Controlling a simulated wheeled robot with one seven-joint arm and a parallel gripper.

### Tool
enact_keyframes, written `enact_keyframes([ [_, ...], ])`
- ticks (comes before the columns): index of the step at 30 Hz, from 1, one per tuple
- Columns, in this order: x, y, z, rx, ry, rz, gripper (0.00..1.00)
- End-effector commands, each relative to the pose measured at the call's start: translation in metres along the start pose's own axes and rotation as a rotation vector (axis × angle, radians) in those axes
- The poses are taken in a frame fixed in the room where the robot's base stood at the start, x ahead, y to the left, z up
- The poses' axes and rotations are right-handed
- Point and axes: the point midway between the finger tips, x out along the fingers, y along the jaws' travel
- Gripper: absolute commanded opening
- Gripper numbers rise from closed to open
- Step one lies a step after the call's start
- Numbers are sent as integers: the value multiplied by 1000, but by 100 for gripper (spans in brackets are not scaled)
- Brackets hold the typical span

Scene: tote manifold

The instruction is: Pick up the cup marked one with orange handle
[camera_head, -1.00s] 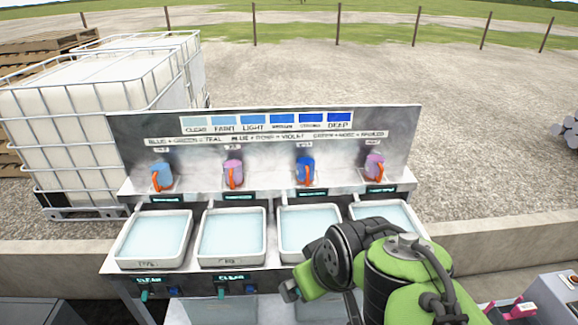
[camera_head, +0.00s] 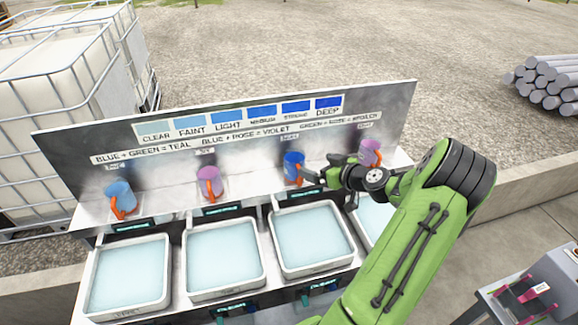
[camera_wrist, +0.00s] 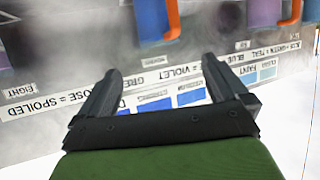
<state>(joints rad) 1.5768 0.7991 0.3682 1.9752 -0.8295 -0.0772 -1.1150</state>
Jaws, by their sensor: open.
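Four cups with orange handles stand in a row on the steel ledge: a light blue cup (camera_head: 120,195), a pink cup (camera_head: 208,180), a dark blue cup (camera_head: 292,165) and a violet-pink cup (camera_head: 369,152). The small labels above them are too small to read surely in the head view, so I cannot tell which is marked one. My gripper (camera_head: 318,175) is just right of the dark blue cup. In the wrist view my gripper (camera_wrist: 155,80) is open and empty, with the dark blue cup (camera_wrist: 152,18) beyond its fingers; an EIGHT label (camera_wrist: 20,90) is at left.
A back panel (camera_head: 60,150) with blue colour swatches rises behind the cups. White water-filled trays (camera_head: 90,300) stand in front. A caged white tank (camera_head: 60,90) is at the left, a grey cart (camera_head: 500,310) at lower right.

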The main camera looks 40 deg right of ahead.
Motion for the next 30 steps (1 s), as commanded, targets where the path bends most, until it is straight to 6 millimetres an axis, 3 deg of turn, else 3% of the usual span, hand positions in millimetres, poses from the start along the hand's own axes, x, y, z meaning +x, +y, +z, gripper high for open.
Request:
enact_keyframes([
  [6,50,-1,-2,0,-1,-4,100],
  [11,69,-2,-1,2,-1,-4,100],
  [18,110,-2,-2,1,-1,-3,100],
  [26,114,-1,0,0,-4,-1,98],
  [30,114,-1,0,0,-4,-2,77],
])
